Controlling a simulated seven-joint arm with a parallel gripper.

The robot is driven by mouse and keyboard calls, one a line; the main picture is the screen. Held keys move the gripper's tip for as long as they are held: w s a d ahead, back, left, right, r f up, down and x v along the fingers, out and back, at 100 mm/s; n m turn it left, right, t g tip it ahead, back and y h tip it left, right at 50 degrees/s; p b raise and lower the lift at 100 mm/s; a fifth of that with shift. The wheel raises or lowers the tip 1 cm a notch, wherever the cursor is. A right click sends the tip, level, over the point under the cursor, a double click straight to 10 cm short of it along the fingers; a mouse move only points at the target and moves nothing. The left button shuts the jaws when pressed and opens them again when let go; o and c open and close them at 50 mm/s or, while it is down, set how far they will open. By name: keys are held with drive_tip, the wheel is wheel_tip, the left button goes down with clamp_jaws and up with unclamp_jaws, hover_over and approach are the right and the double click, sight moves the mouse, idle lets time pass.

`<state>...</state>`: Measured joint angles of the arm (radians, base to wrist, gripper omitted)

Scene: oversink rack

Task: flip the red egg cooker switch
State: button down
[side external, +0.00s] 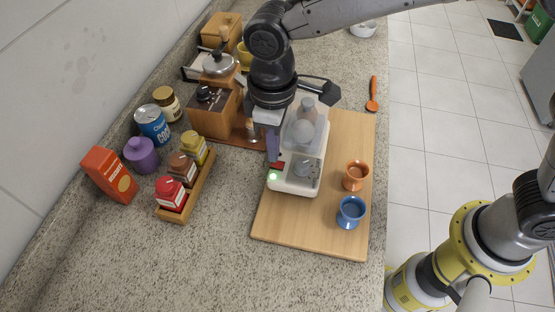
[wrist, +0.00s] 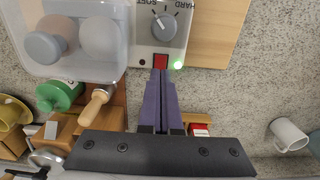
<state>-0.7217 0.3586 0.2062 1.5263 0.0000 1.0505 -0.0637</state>
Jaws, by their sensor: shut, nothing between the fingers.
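The egg cooker (side external: 296,175) is a white machine with a clear cover, standing on a wooden board. Its red switch (wrist: 160,61) shows in the wrist view below a dial marked SOFT and HARD, next to a lit green lamp (wrist: 178,65). The switch also shows in the side view (side external: 277,165), partly beside my fingers. My gripper (wrist: 160,73) is shut and empty, with its purple fingertips just at the lower edge of the switch. I cannot tell whether they touch it. In the side view my gripper (side external: 273,158) is at the cooker's left front corner.
A rack of spice jars (side external: 205,176) stands to the left. A wooden coffee grinder (side external: 213,115) is behind my gripper. The front counter is clear.

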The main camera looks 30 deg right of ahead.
drive_tip(key=shift+f, duration=1)
idle(0.8)
drive_tip(key=shift+r, duration=3.55)
